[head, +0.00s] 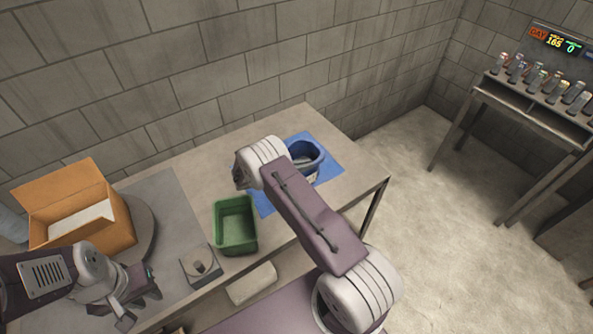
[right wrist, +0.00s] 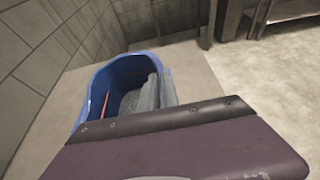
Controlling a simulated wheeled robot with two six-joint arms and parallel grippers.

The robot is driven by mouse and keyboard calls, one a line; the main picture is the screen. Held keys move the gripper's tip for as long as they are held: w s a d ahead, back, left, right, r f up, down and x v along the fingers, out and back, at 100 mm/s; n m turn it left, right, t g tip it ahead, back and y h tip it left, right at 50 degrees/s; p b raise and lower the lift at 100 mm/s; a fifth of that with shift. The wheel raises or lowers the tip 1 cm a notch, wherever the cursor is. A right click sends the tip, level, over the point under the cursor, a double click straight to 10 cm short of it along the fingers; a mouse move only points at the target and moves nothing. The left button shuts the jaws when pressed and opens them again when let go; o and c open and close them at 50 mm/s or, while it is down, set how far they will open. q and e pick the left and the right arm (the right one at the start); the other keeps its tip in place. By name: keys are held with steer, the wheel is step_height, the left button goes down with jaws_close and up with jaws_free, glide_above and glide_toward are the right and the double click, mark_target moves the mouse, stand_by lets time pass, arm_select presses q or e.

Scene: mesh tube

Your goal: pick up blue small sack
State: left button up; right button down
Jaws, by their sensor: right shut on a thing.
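The blue small sack (head: 318,153) looks like an open-topped blue tub. It is at the blue mat near the table's right end, partly behind my right arm. In the right wrist view, the blue small sack (right wrist: 94,90) shows a grey inside with a thin red line. My right gripper (right wrist: 160,90) has its grey fingers on either side of the sack's right rim, shut on it. Their lower parts are hidden by the purple body in front. My left gripper (head: 146,289) is at the lower left, away from the sack; its finger gap is unclear.
A green bin (head: 235,226) stands left of the blue mat (head: 330,172). An open cardboard box (head: 105,225) stands at the left, near a small square tray (head: 201,268). A wall is behind the table (head: 185,160).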

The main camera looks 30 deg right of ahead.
steer(key=shift+r, duration=0.15)
stand_by(0.6)
steer(key=shift+w+r, duration=0.1)
steer(key=shift+r, duration=0.4)
step_height(320, 180, up, 3)
steer(key=shift+f+b, duration=0.1)
steer(key=shift+b, duration=0.4)
steer(key=s+d+r+b, duration=0.1)
steer(key=s+d+r, duration=0.5)
steer(key=d, duration=0.3)
steer(key=shift+s+d+r+b, duration=0.25)
steer(key=shift+s+r+b, duration=0.15)
steer(key=shift+r, duration=0.05)
